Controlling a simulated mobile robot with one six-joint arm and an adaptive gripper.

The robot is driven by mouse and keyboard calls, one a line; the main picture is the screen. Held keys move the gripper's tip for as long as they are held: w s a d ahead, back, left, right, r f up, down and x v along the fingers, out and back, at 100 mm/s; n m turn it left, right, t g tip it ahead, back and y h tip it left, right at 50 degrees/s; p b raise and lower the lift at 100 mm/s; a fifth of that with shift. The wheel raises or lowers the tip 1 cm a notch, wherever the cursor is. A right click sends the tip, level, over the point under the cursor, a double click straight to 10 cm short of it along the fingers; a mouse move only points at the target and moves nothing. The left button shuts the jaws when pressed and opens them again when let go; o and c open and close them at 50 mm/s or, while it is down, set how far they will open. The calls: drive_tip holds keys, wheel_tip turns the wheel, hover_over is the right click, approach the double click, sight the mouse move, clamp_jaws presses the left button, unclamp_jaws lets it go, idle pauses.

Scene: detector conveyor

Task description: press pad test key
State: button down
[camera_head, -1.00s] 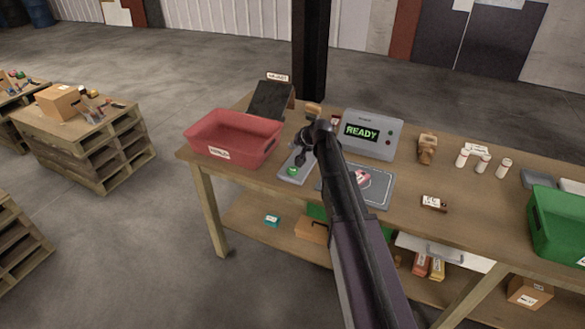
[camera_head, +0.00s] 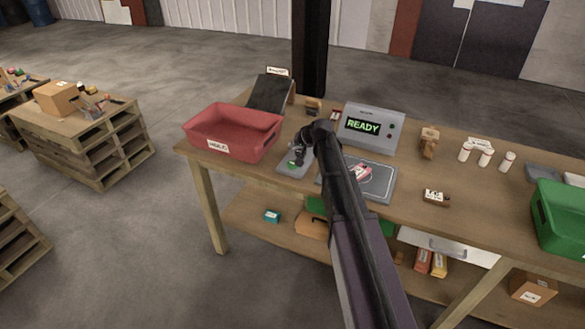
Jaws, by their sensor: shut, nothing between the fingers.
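The detector box (camera_head: 384,113) stands on the bench, and its screen (camera_head: 362,126) reads READY in green. In front of it lies a flat grey pad (camera_head: 382,191) with a red and white item (camera_head: 361,171) on it, partly behind my arm. Left of the pad is a small grey plate (camera_head: 284,171) with a green key (camera_head: 292,163). My gripper (camera_head: 298,161) is shut, pointing down at the green key and covering part of it. I cannot tell whether the fingertips touch the key.
A red bin (camera_head: 217,147) stands close on the left, with a dark sloped stand (camera_head: 269,92) behind it. Several white bottles (camera_head: 485,158), a brown block (camera_head: 429,142) and a green bin (camera_head: 545,235) are to the right. A small labelled item (camera_head: 434,197) lies near the front edge.

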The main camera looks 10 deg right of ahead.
sight(290, 162)
drive_tip(key=shift+f+b, duration=2.5)
drive_tip(key=shift+f, duration=0.35)
drive_tip(key=shift+f, duration=0.15)
drive_tip(key=shift+f+b, duration=0.3)
drive_tip(key=shift+b, duration=0.15)
drive_tip(key=shift+f+b, duration=0.4)
drive_tip(key=shift+r, duration=0.15)
idle(0.5)
drive_tip(key=shift+r+p, duration=0.75)
drive_tip(key=shift+p, duration=0.1)
drive_tip(key=shift+r+p, duration=2.5)
drive_tip(key=shift+p, duration=0.05)
drive_tip(key=shift+s, duration=0.1)
